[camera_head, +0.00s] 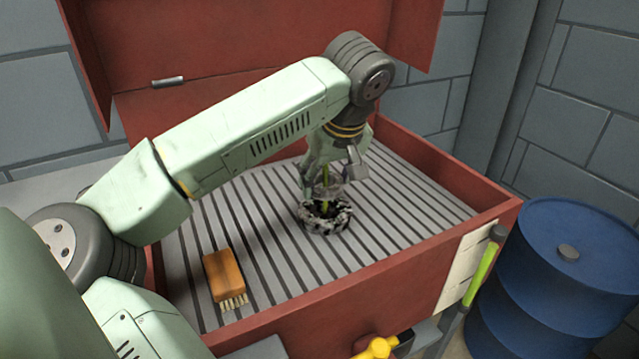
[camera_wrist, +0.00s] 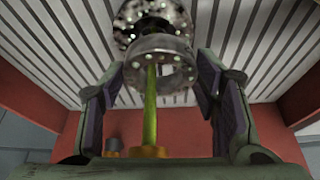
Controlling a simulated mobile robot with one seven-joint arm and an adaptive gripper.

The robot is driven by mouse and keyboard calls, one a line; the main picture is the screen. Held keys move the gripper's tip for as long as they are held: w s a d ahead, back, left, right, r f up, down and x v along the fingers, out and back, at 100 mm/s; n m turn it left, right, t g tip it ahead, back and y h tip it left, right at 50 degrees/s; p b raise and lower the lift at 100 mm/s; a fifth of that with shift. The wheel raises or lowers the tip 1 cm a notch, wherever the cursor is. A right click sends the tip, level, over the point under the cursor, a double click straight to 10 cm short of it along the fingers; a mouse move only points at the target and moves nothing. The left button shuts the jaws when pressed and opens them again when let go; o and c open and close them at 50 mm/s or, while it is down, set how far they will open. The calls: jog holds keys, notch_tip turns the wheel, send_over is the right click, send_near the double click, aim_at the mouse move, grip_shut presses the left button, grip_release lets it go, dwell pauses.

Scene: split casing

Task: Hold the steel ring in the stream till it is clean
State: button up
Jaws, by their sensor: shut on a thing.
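My gripper (camera_head: 335,180) points down over the slatted grate of the red wash basin. Its jaws (camera_wrist: 155,85) are shut on a grey steel ring (camera_wrist: 162,62) with small holes round its rim, held above the grate. The ring looks mostly bare grey; its far side is hidden. Just beyond it is a second round shape, blotched dark and pale (camera_wrist: 150,18), which appears in the head view below the jaws (camera_head: 325,216). I cannot tell whether it touches the held ring. A yellow-green stream (camera_wrist: 150,95) runs from a brass-coloured nozzle (camera_wrist: 148,151) to the ring.
A wooden brush (camera_head: 224,277) lies on the grate (camera_head: 270,255) at the left. The basin's red walls (camera_head: 440,178) surround the grate, with a raised red lid (camera_head: 240,40) behind. A blue drum (camera_head: 560,270) stands outside at right; a yellow tap (camera_head: 377,348) is in front.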

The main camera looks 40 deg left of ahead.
jog(key=shift+s+a, duration=0.25)
jog(key=shift+a, duration=0.25)
jog(key=shift+w+d, duration=0.1)
jog(key=shift+d, duration=0.1)
jog(key=shift+w+d, duration=0.2)
jog(key=shift+d, duration=0.2)
jog(key=shift+a, duration=0.15)
jog(key=shift+s+a, duration=0.25)
jog(key=shift+a, duration=0.15)
jog(key=s+d+b, duration=0.2)
jog(key=s+d, duration=0.1)
jog(key=s, duration=0.4)
jog(key=shift+s+d, duration=0.15)
jog(key=shift+d, duration=0.1)
dwell(0.4)
